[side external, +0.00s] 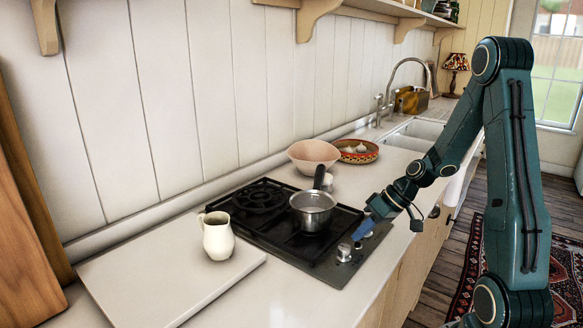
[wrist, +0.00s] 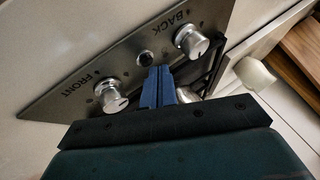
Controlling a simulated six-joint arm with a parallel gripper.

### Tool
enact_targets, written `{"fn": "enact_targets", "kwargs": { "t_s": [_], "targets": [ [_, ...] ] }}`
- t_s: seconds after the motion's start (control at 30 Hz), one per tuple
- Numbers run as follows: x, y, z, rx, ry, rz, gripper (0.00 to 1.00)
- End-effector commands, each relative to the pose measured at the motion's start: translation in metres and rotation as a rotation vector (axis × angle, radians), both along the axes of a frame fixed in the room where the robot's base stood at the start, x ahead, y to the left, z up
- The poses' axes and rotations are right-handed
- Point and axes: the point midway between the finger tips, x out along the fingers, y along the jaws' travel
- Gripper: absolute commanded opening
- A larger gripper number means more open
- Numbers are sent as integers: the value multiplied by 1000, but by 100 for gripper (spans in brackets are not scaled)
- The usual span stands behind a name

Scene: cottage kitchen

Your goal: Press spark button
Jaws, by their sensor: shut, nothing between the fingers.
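The spark button (wrist: 146,58) is a small dark round button on the hob's steel control panel, between the knob by BACK (wrist: 191,41) and the knob by FRONT (wrist: 111,97). My gripper (wrist: 158,70) is shut and empty. Its blue fingertips appear just beside the button in the wrist view; I cannot tell whether they touch it. In the side view my gripper (side external: 357,236) points down at the panel's right part, close to the knobs (side external: 344,252), and the button is not clearly visible there.
A steel saucepan (side external: 313,212) stands on the black hob (side external: 262,222), near my gripper. A cream jug (side external: 218,240) stands on a pale board (side external: 150,285) to the left. A pink bowl (side external: 313,155) and a patterned dish (side external: 358,158) are behind. The front counter is clear.

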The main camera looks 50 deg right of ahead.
Motion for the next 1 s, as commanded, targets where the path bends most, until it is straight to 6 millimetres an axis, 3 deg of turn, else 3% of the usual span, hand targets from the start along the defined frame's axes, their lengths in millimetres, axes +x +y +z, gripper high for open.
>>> {"fn": "enact_targets", "kwargs": {
  "t_s": [1.0],
  "targets": [
    [0, 0, -9, 0, 0, -1, 0]
  ]
}}
